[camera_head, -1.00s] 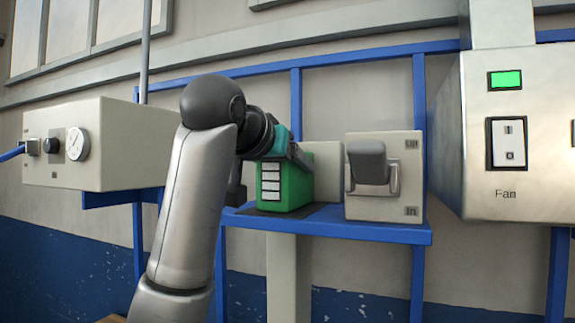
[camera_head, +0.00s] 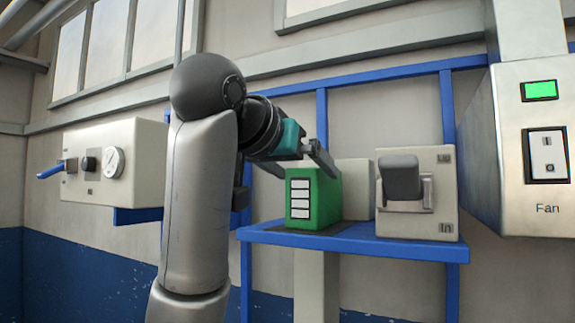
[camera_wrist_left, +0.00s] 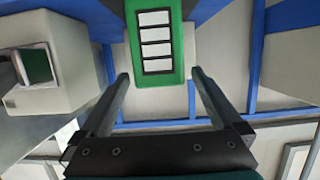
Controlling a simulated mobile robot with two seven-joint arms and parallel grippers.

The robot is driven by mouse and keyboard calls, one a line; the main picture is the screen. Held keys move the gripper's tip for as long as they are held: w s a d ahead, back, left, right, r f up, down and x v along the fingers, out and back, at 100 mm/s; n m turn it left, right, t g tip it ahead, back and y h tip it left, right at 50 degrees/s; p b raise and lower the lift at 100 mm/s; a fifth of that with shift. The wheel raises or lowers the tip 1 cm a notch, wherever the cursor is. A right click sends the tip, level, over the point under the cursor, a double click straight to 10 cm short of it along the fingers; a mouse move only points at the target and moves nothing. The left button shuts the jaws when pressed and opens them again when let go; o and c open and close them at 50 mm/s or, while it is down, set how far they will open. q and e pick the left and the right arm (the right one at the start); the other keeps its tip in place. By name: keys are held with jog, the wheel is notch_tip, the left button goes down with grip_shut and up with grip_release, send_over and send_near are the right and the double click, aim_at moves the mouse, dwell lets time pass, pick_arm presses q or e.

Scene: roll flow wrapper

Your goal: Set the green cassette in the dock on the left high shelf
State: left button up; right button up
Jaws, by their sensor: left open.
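The green cassette (camera_head: 328,200), with a column of white labels on its front, stands upright on the blue left high shelf (camera_head: 400,248). A pale block (camera_head: 357,178) stands directly behind it, partly hidden; I cannot tell how far the cassette is seated against it. In the left wrist view the cassette (camera_wrist_left: 158,82) shows beyond and between the spread fingers (camera_wrist_left: 160,76), apart from both. My right gripper is not in view.
A pale box with a grey lever (camera_head: 447,205) stands right of the cassette on the shelf. A large metal fan box (camera_head: 508,150) hangs farther right. A gauge box (camera_head: 140,150) is mounted at left, behind my arm.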

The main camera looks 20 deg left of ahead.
pick_arm(q)
jog(key=shift+b+v, duration=0.3)
jog(key=shift+v, duration=2.65)
